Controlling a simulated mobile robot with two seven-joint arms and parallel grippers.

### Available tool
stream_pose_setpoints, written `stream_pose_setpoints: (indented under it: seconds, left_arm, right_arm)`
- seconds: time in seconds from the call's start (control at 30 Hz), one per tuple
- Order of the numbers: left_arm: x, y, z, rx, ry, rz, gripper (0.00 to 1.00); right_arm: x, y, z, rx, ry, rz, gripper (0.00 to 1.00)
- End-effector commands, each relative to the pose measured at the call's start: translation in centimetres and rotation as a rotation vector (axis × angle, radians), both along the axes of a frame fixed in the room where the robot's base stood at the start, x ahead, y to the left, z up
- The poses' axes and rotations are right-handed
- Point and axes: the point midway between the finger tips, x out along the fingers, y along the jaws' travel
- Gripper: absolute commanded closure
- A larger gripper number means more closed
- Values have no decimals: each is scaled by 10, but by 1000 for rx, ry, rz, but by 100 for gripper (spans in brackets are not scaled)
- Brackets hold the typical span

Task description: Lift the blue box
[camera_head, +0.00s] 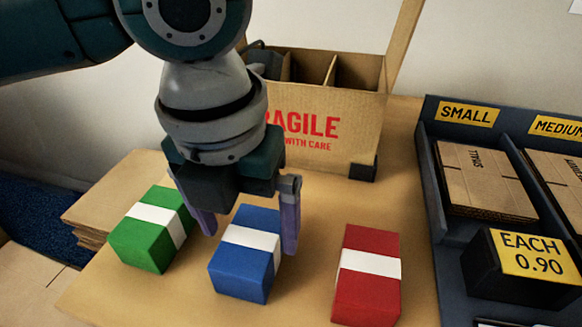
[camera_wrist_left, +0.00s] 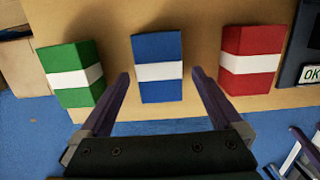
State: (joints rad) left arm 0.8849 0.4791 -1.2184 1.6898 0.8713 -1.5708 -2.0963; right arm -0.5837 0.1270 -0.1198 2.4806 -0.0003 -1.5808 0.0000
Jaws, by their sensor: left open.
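The blue box (camera_head: 241,272) with a white band stands on the table between a green box and a red box. It also shows in the left wrist view (camera_wrist_left: 157,48), centred ahead of the fingers. My left gripper (camera_head: 248,232) is open above the blue box, with one finger toward its left side and one toward its right. In the left wrist view, the open fingers of the left gripper (camera_wrist_left: 160,90) point toward the box with a gap on both sides. The gripper holds nothing.
The green box (camera_head: 144,247) is close on the left and the red box (camera_head: 368,297) is on the right. A divided FRAGILE carton (camera_head: 335,145) stands behind. A dark rack (camera_head: 425,190) with flat cartons and a price sign is at the right.

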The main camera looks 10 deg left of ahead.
Motion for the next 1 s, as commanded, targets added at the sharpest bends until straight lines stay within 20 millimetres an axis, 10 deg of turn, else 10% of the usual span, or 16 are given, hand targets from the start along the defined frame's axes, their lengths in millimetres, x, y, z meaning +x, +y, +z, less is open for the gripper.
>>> stream_pose_setpoints:
  seconds: [0.47,1.0]
  left_arm:
    - [5,1,-35,0,-1,-2,0]
    - [5,1,-35,0,-1,-1,58]
  right_arm:
    - [1,1,-13,5,-2,-3,50]
    - [1,2,-13,9,-4,-6,50]
